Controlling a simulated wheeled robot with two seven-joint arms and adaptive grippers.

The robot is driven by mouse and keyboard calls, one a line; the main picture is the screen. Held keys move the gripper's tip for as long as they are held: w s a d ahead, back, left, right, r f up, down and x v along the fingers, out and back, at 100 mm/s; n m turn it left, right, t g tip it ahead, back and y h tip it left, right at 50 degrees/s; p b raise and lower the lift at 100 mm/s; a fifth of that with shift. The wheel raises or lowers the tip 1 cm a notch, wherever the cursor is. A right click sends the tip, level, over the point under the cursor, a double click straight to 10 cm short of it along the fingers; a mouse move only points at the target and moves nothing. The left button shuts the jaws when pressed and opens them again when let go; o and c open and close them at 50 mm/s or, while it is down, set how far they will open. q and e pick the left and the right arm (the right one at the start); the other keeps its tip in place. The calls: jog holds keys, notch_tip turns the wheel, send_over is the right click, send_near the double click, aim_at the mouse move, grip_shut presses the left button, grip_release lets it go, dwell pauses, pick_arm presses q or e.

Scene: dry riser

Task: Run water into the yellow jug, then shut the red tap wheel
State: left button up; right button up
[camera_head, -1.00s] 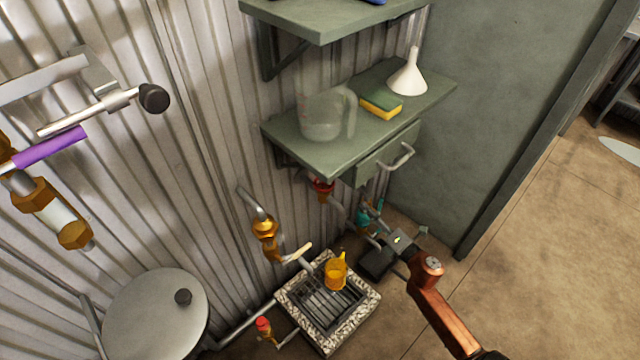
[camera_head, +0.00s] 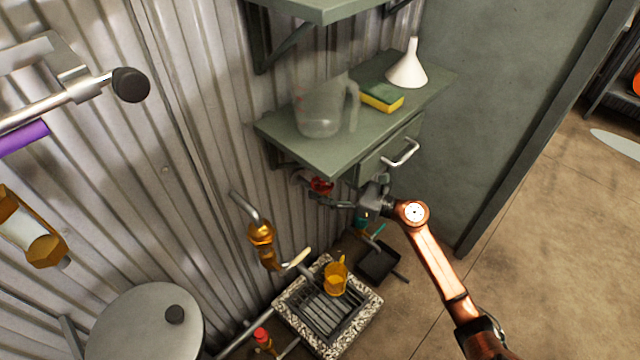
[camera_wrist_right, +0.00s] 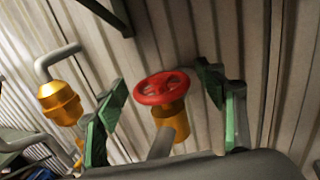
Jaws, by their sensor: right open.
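The red tap wheel (camera_head: 321,186) is on the corrugated wall below the shelf; it also shows on its brass body in the right wrist view (camera_wrist_right: 165,88). My right gripper (camera_head: 340,197) is open, its green-padded fingers pointing at the wheel, one on each side in the wrist view. The wheel appears beyond the fingertips; contact cannot be made out. The yellow jug (camera_head: 336,280) stands upright on the grate of the stone-rimmed drain (camera_head: 362,316), beside a pale spout end (camera_head: 299,258). I cannot tell whether water runs. My left gripper is not in view.
The green shelf (camera_head: 330,160) above the wheel holds a clear jug (camera_head: 318,115), a sponge (camera_head: 382,96) and a white funnel (camera_head: 407,66). A drawer handle (camera_head: 401,153) juts out nearby. A black tray (camera_head: 380,262) lies right of the drain. Open floor is at right.

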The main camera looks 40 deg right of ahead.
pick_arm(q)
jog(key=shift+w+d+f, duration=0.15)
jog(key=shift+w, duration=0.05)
pick_arm(e)
jog(key=shift+w+a, duration=0.15)
jog(key=shift+w, duration=0.2)
jog(key=shift+c, duration=0.4)
